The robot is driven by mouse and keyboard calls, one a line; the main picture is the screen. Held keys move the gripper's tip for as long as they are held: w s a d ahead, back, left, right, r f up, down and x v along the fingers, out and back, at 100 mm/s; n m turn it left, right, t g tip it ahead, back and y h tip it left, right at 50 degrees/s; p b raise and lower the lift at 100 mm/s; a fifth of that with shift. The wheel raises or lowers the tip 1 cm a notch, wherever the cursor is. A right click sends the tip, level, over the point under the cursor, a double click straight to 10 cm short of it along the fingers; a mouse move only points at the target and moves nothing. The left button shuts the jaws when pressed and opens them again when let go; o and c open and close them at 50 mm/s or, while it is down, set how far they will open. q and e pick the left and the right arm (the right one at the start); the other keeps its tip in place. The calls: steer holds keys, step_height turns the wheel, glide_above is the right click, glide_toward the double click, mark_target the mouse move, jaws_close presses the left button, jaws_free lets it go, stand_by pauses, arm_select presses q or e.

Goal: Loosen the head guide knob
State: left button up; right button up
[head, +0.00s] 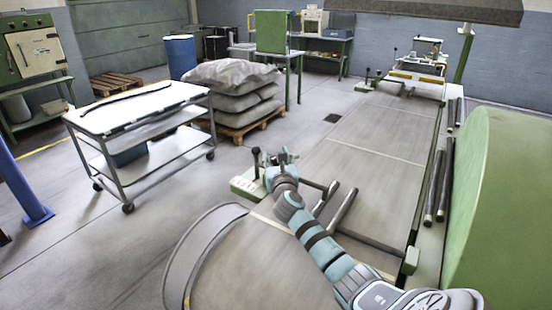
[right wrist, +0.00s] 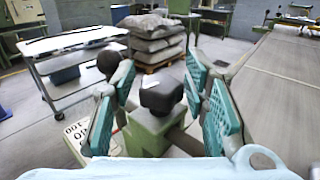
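A black, blocky knob (right wrist: 162,96) on a green block stands between the fingers of my right gripper in the right wrist view. The right gripper (head: 281,157) is open, with one teal-padded finger on each side of this knob and visible gaps beside it. A second, rounder black knob (right wrist: 108,64) stands behind the left finger; in the head view a black knob on a short lever (head: 256,152) shows left of the gripper. Both belong to a green guide unit with a white marked plate (head: 244,184). Which one is the head guide knob is not labelled. My left gripper is out of view.
A long grey machine bed (head: 370,140) runs away to the back. Dark bars (head: 343,207) lie near my right forearm. A white-topped cart (head: 140,105) and stacked sacks (head: 230,75) stand to the left. A large green housing (head: 505,200) is at the right.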

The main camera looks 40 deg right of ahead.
steer(key=c, duration=0.7)
steer(key=n+y+p, duration=0.1)
steer(key=n+t+y+p, duration=0.1)
steer(key=y+p, duration=0.1)
steer(key=shift+d+r+t+p, duration=0.1)
steer(key=shift+r+t+p, duration=0.15)
steer(key=shift+t+p, duration=0.05)
steer(key=shift+f+n+y, duration=0.15)
steer(key=shift+n+y, duration=0.25)
steer(key=shift+y, duration=0.1)
steer(key=shift+f, duration=0.15)
steer(key=o, duration=1.2)
steer(key=v, duration=1.2)
steer(key=shift+f, duration=0.15)
